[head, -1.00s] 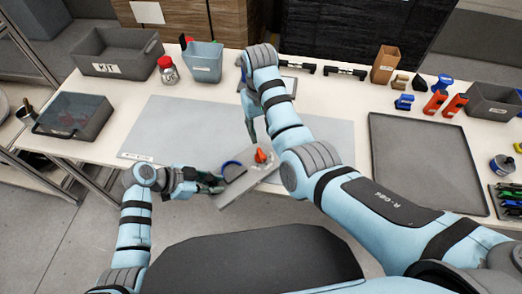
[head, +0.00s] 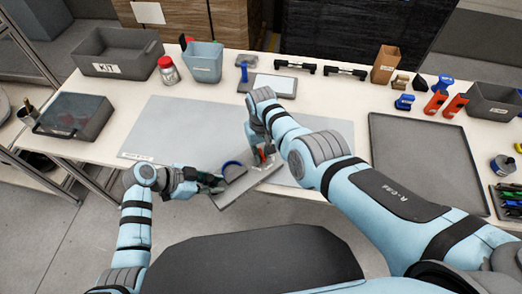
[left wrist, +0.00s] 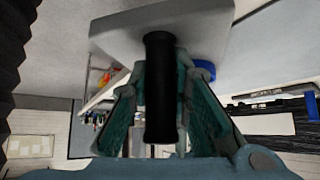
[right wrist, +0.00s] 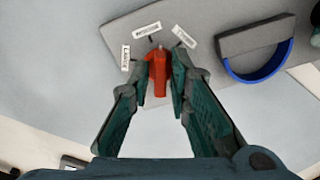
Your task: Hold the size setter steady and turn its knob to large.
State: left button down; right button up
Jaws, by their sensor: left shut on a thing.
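The size setter is a grey plate (head: 243,193) held tilted over the table's front edge. It carries a red knob (right wrist: 158,72) with small white labels around it; one at the left reads LARGE. Which label the knob points at is unclear. My left gripper (head: 214,184) is shut on the setter's black handle (left wrist: 159,90), at the plate's left side. My right gripper (right wrist: 159,78) is open with its fingertips on either side of the knob; in the head view (head: 263,157) it partly hides the knob.
A pale mat (head: 180,125) covers the table's middle. A dark tray (head: 425,160) lies at right. Grey bins (head: 108,62), a jar (head: 168,72) and a blue-grey container (head: 204,65) stand at the back left. Small coloured parts stand at the back right.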

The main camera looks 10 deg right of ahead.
grip_shut()
jog(key=shift+n, duration=0.3)
jog(key=n, duration=0.4)
jog(key=shift+w+d+n, duration=0.1)
jog(key=shift+d+n, duration=0.05)
jog(key=shift+n, duration=0.15)
jog(key=n, duration=0.6)
jog(key=shift+w+d, duration=0.1)
dwell(0.3)
jog(key=o, duration=0.5)
grip_release()
